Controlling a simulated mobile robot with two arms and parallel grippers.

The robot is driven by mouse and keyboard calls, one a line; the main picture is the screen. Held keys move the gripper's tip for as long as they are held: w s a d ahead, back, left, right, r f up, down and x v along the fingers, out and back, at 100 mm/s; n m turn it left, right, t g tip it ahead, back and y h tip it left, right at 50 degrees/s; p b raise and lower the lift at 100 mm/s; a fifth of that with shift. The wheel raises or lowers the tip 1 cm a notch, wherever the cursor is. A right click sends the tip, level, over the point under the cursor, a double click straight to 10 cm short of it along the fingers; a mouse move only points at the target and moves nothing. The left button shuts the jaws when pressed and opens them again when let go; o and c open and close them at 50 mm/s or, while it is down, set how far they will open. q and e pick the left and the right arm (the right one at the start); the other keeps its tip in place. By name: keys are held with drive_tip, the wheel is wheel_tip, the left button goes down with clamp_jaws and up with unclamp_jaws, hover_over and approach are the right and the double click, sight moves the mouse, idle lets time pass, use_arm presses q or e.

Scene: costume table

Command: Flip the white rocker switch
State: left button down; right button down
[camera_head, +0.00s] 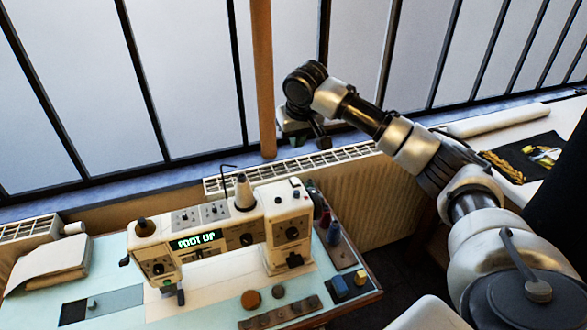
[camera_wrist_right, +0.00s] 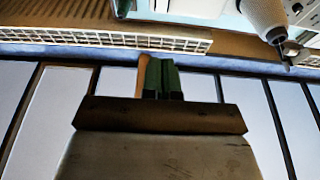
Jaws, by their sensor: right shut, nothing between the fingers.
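A cream sewing machine (camera_head: 270,222) stands on the table in the head view, with a green display reading "FOOT UP". Its panels carry several knobs and small switches; I cannot tell which of them is the white rocker switch. My right gripper (camera_head: 298,143) is behind and above the machine, near the window sill, apart from the machine. In the right wrist view its green fingers (camera_wrist_right: 160,79) are shut together and empty. Part of the machine (camera_wrist_right: 300,14) shows at that view's upper right corner, with the thread cone (camera_wrist_right: 266,16). My left gripper is out of view.
A thin bent rod (camera_head: 228,168) rises behind the machine. Folded cloth (camera_head: 48,264) lies at left; blocks (camera_head: 340,286) and a button strip (camera_head: 280,312) lie in front.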

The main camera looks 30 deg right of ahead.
sight(293, 178)
drive_tip(key=p+x, duration=0.1)
drive_tip(key=x, duration=0.2)
drive_tip(key=p+x, duration=0.1)
drive_tip(key=x, duration=0.3)
drive_tip(key=p+x, duration=0.1)
drive_tip(key=x, duration=0.2)
drive_tip(key=shift+s+a+f, duration=0.1)
drive_tip(key=shift+s+f, duration=0.2)
drive_tip(key=shift+f, duration=0.6)
drive_tip(key=shift+f+p, duration=0.15)
drive_tip(key=shift+p, duration=0.2)
drive_tip(key=shift+s+a+p, duration=0.1)
drive_tip(key=shift+s+p, duration=0.3)
drive_tip(key=shift+p, duration=0.3)
drive_tip(key=shift+s+p, duration=0.4)
